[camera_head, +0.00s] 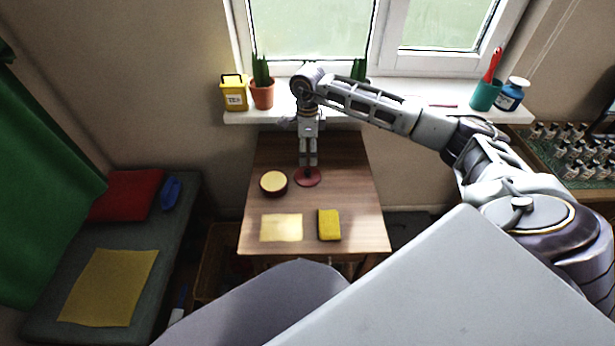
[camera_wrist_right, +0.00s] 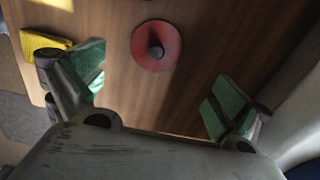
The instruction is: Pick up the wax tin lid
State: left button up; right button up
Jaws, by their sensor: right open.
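The wax tin lid (camera_head: 309,179) is a red disc lying on the wooden table. In the right wrist view the lid (camera_wrist_right: 166,48) shows a dark knob at its middle. The open wax tin (camera_head: 273,184), round with pale yellow wax, stands just left of the lid. My right gripper (camera_head: 308,165) points down over the far edge of the lid and partly hides it. In the right wrist view its green-padded fingers (camera_wrist_right: 155,85) are wide apart with nothing between them, and the lid lies beyond the tips. My left gripper is not in view.
A yellow cloth (camera_head: 281,227) and a yellow sponge (camera_head: 329,224) lie on the near part of the table (camera_head: 360,190). The windowsill (camera_head: 425,113) behind holds a yellow box (camera_head: 234,93), potted plants and a teal cup (camera_head: 484,95). The table's right side is clear.

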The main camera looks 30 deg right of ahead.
aim_at(308, 171)
notch_tip(308, 171, down, 3)
jog(key=shift+f, duration=0.65)
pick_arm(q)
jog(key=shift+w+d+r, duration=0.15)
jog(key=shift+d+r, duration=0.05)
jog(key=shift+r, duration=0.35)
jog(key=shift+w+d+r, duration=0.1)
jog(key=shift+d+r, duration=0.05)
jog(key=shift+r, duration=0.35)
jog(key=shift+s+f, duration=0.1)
pick_arm(e)
jog(key=shift+f, duration=0.1)
jog(key=shift+a+f, duration=0.1)
jog(key=shift+f, duration=0.15)
jog(key=f, duration=0.2)
jog(key=f+b, duration=0.1)
jog(key=shift+s+a+f, duration=0.1)
jog(key=shift+s+f, duration=0.15)
jog(key=shift+f, duration=0.55)
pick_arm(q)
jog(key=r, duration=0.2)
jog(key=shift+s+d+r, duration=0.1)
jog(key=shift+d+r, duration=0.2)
